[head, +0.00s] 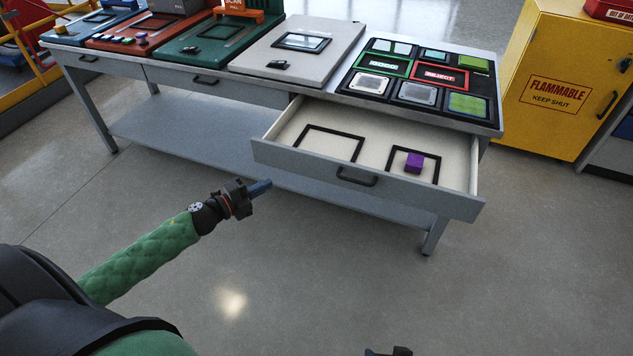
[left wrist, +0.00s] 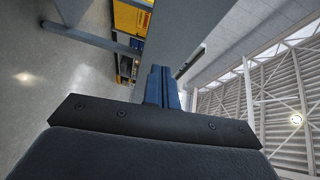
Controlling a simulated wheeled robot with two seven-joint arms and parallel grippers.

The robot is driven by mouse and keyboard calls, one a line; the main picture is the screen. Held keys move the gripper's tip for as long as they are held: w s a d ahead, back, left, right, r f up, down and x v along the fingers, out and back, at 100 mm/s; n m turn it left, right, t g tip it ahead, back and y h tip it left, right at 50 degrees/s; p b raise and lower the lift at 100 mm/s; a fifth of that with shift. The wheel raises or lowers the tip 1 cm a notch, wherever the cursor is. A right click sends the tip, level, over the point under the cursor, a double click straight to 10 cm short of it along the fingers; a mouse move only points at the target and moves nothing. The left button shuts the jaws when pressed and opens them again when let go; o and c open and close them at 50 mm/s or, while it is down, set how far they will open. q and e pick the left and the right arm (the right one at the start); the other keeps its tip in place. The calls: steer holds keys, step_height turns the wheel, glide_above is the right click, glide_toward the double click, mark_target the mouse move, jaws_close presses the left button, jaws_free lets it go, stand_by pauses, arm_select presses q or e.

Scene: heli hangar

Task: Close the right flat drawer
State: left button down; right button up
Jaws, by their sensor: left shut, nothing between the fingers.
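The right flat drawer (head: 290,164) of the grey workbench is pulled out toward me in the head view. Its front carries a dark handle (head: 356,177). Inside are two black square outlines, and a purple block (head: 414,163) lies in the right one. My left gripper (head: 262,187) is shut and empty, in front of the drawer's left end and apart from the handle. In the left wrist view its blue fingers (left wrist: 162,88) are together, with the grey drawer front (left wrist: 188,40) beyond them. Only a small dark piece at the bottom edge may be my right gripper (head: 388,352).
The workbench top (head: 345,50) carries several coloured panels, including a black one with framed pads (head: 420,75). A yellow flammable cabinet (head: 560,70) stands at the right. A lower shelf (head: 185,130) runs under the bench. The floor in front is clear.

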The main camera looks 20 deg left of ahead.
arm_select(q)
steer(key=s+d+m+g+h, duration=0.2)
steer(key=s+d+m+h, duration=0.1)
steer(key=d+m+h, duration=0.1)
steer(key=p, duration=0.3)
glide_toward(323, 172)
steer(key=x, duration=0.5)
steer(key=shift+s+d+r, duration=0.15)
steer(key=shift+d+r, duration=0.05)
steer(key=shift+d, duration=0.1)
steer(key=shift+w, duration=0.45)
steer(key=shift+f, duration=0.1)
arm_select(e)
steer(key=s+d+r+g+h, duration=0.1)
steer(key=s+d+r, duration=0.1)
steer(key=d+r, duration=0.2)
step_height(323, 172, up, 2)
steer(key=shift+s+r+g, duration=0.25)
steer(key=shift+s+g, duration=0.1)
steer(key=shift+g, duration=0.05)
arm_select(q)
steer(key=shift+w, duration=0.1)
arm_select(e)
steer(key=shift+a, duration=0.1)
